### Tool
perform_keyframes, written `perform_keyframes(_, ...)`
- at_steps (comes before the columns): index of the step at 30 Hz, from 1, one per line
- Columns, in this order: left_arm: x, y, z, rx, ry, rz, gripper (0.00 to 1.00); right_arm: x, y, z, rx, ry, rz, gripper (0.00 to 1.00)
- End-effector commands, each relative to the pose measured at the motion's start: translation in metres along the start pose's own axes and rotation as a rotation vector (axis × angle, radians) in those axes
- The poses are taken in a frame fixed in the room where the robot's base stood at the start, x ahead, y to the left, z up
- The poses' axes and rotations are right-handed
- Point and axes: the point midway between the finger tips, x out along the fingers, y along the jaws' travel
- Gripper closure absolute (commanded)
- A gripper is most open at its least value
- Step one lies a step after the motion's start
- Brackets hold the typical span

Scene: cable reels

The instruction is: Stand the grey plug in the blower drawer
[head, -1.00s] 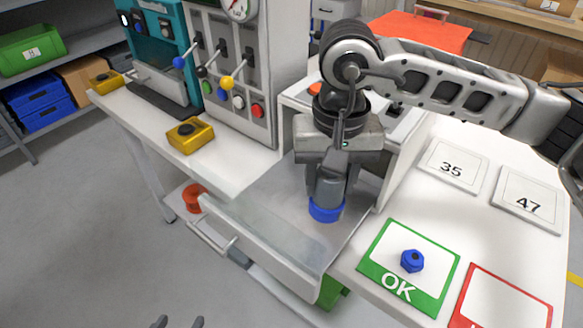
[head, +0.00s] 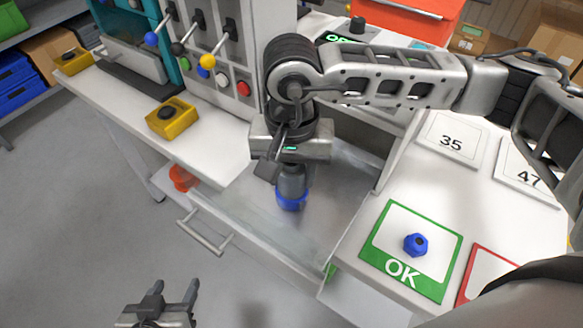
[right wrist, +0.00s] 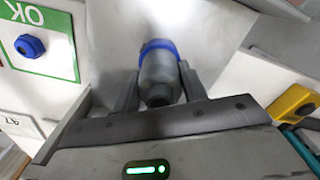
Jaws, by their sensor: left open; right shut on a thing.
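The grey plug (head: 291,181) has a blue ring (head: 291,202) at its lower end. My right gripper (head: 290,170) is shut on it from above and holds it about upright over the drawer floor. In the right wrist view the plug (right wrist: 157,75) sits between the two fingers. I cannot tell whether its blue end touches the floor. The blower drawer (head: 240,210) is pulled open, and its floor looks bare around the plug. My left gripper (head: 173,290) is open and empty at the bottom left, outside the drawer.
A green OK card (head: 385,245) with a blue nut-like part (head: 415,244) lies on the right worktop, beside plates marked 35 (head: 450,141) and 47 (head: 522,175). A yellow button box (head: 172,118) stands on the left worktop. A drawer handle (head: 205,236) juts out in front.

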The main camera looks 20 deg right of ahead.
Motion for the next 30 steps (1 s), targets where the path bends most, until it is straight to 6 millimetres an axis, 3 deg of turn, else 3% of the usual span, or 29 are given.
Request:
perform_keyframes(11, 0.005, 0.000, 0.003, -0.002, 0.008, 0.003, 0.46, 0.007, 0.000, -0.001, -0.001, 0.002, -0.002, 0.84)
perform_keyframes(12, 0.004, 0.000, 0.000, -0.004, 0.010, 0.003, 0.46, 0.005, 0.000, 0.000, -0.001, 0.002, -0.001, 0.50)
perform_keyframes(14, 0.003, 0.000, -0.002, -0.004, 0.013, 0.004, 0.46, 0.005, 0.000, 0.000, -0.001, 0.001, -0.001, 0.36)
perform_keyframes(23, 0.000, 0.000, -0.009, -0.002, 0.024, 0.004, 0.46, 0.003, 0.000, 0.000, -0.001, 0.001, -0.001, 0.36)
perform_keyframes(27, 0.000, -0.001, -0.007, 0.005, 0.018, 0.000, 0.46, -0.006, -0.001, -0.001, -0.001, 0.004, -0.004, 0.36)
perform_keyframes(30, 0.002, -0.001, -0.002, 0.003, 0.012, 0.001, 0.46, -0.025, -0.001, -0.001, -0.003, 0.007, -0.006, 0.36)
